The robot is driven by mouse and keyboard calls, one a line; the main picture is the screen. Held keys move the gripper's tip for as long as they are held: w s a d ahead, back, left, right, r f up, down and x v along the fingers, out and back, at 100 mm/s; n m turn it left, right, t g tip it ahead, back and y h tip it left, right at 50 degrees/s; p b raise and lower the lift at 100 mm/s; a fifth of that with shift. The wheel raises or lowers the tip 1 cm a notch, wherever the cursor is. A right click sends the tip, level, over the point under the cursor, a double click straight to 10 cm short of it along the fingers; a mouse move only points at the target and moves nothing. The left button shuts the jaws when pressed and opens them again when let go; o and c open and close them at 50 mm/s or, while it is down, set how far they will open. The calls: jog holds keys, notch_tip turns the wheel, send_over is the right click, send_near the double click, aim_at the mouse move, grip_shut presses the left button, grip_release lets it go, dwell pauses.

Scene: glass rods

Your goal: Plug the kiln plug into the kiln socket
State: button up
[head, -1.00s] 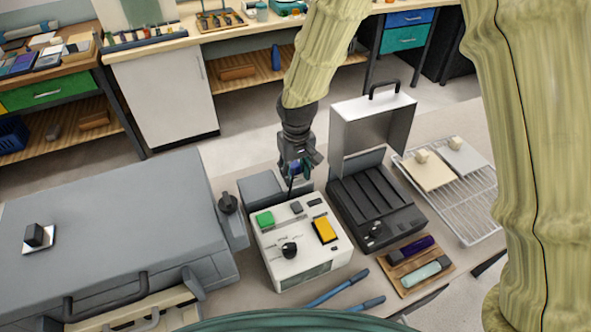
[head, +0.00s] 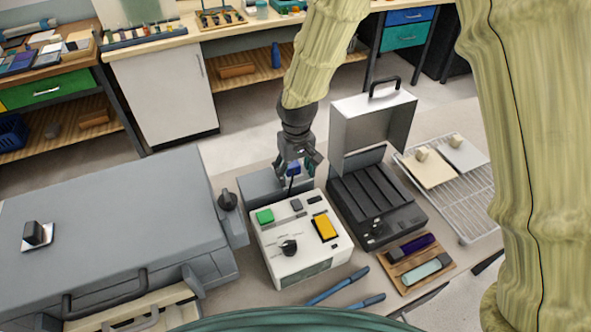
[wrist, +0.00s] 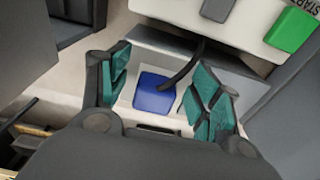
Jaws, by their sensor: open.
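The blue kiln plug (head: 293,169) has a black cord and shows between the fingers of my gripper (head: 292,174). In the wrist view the plug (wrist: 156,95) sits at a grey surface, with the cord curving up and right from it. My gripper (wrist: 160,80) is open, its teal-padded fingers on either side of the plug with gaps visible. A low grey box (head: 262,186) stands behind the white control box (head: 283,258), just under the gripper. The kiln socket cannot be made out; whether the plug is seated cannot be told.
The large grey kiln (head: 110,225) fills the left. A black case (head: 378,205) with a raised lid stands close right of the gripper. A wire rack (head: 462,210) with tiles is farther right. Blue-handled tools (head: 338,288) lie in front.

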jog(key=shift+r, duration=0.1)
notch_tip(320, 180, up, 12)
jog(key=shift+s+d, duration=0.15)
jog(key=shift+s, duration=0.25)
dwell(0.6)
